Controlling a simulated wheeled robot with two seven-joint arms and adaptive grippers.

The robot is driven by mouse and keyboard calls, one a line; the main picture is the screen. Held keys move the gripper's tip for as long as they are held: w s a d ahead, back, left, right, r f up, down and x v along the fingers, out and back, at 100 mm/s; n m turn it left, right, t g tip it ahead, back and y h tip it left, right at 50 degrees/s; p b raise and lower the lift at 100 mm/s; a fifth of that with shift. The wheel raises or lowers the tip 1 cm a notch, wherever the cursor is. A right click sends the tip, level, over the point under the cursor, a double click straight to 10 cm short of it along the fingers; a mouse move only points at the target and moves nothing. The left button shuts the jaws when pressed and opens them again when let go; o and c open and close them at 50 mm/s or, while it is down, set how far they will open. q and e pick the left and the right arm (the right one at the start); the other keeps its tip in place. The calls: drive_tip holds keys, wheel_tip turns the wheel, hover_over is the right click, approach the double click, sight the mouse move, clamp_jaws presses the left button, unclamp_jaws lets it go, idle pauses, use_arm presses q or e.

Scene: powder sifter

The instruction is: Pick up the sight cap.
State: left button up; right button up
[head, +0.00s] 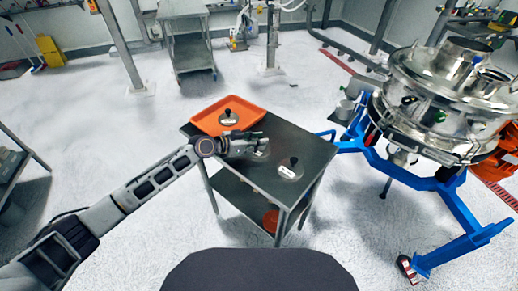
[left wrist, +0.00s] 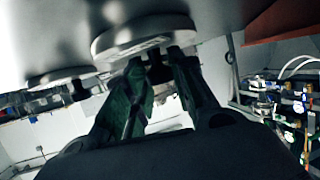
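Three round metal caps with dark knobs and white labels are in the head view. One cap (head: 229,118) sits in the orange tray, one cap (head: 290,168) lies on the cart's top to the right. The third cap (head: 262,153) is partly hidden by my left gripper (head: 264,141). In the left wrist view, my left gripper (left wrist: 158,68) has its fingertips on either side of a dark knob under a pale disc (left wrist: 140,34). The gap is narrow, and I cannot tell whether both fingers press on the knob. My right gripper is not in view.
The orange tray (head: 203,122) lies at the back left of the dark cart top (head: 312,152). Another disc (left wrist: 55,76) shows at left in the left wrist view. A steel sifter (head: 430,95) on a blue frame (head: 455,205) stands to the right. Floor left of the cart is clear.

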use_arm(q)
clamp_jaws()
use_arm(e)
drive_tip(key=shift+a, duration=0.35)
use_arm(q)
drive_tip(key=shift+r, duration=0.1)
drive_tip(key=shift+r, duration=0.75)
wheel_tip(320, 180, up, 8)
drive_tip(key=shift+r, duration=0.2)
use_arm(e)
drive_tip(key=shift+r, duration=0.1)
